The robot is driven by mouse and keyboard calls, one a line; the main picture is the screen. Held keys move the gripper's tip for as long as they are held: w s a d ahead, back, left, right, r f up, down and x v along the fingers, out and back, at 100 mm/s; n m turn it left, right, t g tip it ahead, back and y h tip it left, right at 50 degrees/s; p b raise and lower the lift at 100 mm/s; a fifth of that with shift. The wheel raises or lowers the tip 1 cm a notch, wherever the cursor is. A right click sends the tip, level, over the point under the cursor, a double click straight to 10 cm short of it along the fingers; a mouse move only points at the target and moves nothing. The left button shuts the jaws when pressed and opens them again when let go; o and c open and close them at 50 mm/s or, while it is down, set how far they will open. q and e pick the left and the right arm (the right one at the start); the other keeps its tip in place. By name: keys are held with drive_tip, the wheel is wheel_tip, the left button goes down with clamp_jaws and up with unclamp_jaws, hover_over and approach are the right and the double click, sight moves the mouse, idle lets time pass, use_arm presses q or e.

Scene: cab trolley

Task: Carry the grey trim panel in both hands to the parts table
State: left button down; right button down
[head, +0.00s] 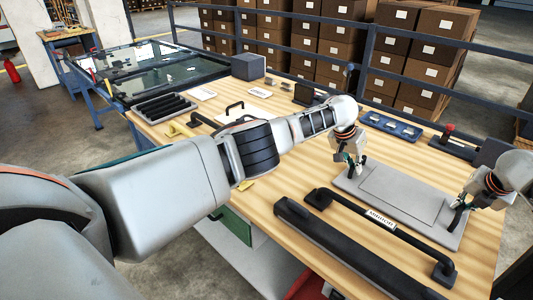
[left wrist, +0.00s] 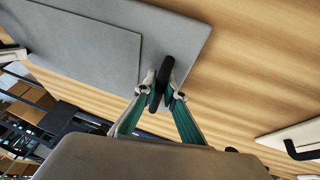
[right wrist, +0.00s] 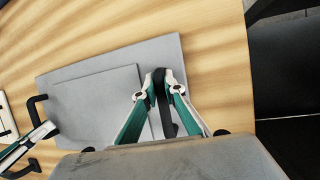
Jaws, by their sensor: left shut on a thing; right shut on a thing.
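The grey trim panel (head: 398,192) is a flat rectangular plate with a raised middle, over the right part of the wooden table (head: 300,178). It looks level and resting on the wood or very close above it; I cannot tell which. My left gripper (head: 353,167) is shut on the black handle at its left end; the left wrist view shows the handle (left wrist: 163,82) between the fingers. My right gripper (head: 461,203) is shut on the black handle at its right end, also seen in the right wrist view (right wrist: 160,90). The panel's grey face (right wrist: 85,100) is partly hidden there.
A labelled black grab bar (head: 385,222) and a long black bar (head: 335,250) lie in front of the panel. A blue tray (head: 395,127) and a dark block with a red knob (head: 447,138) stand behind it. Black rolls (head: 165,108) lie at the far left.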

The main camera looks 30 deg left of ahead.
use_arm(q)
drive_tip(key=c, duration=2.4)
unclamp_jaws()
drive_tip(key=shift+a+f, duration=0.1)
drive_tip(key=shift+a, duration=0.1)
drive_tip(key=shift+c, duration=0.2)
use_arm(e)
drive_tip(key=c, duration=2.4)
unclamp_jaws()
drive_tip(key=shift+d+f, duration=0.15)
drive_tip(key=shift+c, duration=0.2)
use_arm(q)
drive_tip(key=o, duration=0.3)
use_arm(e)
drive_tip(key=o, duration=0.3)
use_arm(q)
drive_tip(key=shift+d, duration=0.15)
drive_tip(key=shift+s+r, duration=0.1)
drive_tip(key=shift+r, duration=0.1)
drive_tip(key=v, duration=1.1)
drive_tip(key=shift+r, duration=0.25)
use_arm(e)
drive_tip(key=v, duration=1.2)
use_arm(q)
drive_tip(key=shift+s, duration=0.2)
